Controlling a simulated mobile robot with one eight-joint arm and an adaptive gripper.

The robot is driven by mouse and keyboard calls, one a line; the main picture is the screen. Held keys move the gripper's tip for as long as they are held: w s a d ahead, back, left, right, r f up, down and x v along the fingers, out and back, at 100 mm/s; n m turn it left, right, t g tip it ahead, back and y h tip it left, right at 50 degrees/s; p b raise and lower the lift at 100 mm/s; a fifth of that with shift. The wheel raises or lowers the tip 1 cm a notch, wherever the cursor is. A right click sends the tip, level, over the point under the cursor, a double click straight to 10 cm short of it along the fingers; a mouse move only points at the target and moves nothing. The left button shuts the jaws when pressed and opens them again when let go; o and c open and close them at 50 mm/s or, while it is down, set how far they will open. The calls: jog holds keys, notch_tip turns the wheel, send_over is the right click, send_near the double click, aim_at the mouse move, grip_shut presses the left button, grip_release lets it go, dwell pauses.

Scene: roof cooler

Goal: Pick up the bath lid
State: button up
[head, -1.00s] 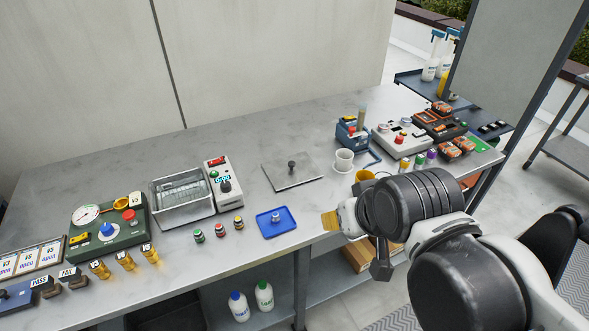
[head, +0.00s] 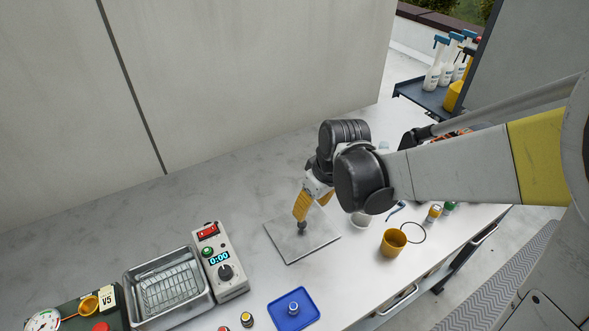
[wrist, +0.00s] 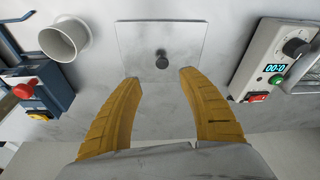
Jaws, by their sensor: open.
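The bath lid (head: 286,250) is a flat square grey metal plate with a dark knob (head: 302,227) at its centre. It lies on the marble-look bench. In the wrist view the bath lid (wrist: 137,40) is at the top middle, its knob (wrist: 162,60) just beyond and between the fingertips. My gripper (head: 311,209) has yellow fingers and is above the lid, close to the knob in the head view. In the wrist view my gripper (wrist: 160,76) is open and empty. One finger partly hides the knob in the head view.
The open metal bath (head: 168,285) and a controller (head: 219,262) reading 0:00 stand left of the lid. A blue tray (head: 283,316) lies in front. A white cup (head: 361,219) and a yellow mug (head: 393,243) stand to the right. The bench behind the lid is clear.

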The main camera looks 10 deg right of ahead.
aim_at(303, 224)
jog(key=b+x, duration=0.2)
jog(key=x, duration=0.2)
jog(key=shift+s+f, duration=0.15)
jog(key=shift+f, duration=0.1)
jog(key=b+x, duration=0.3)
jog(key=x, duration=0.3)
jog(key=shift+a, duration=0.2)
grip_shut()
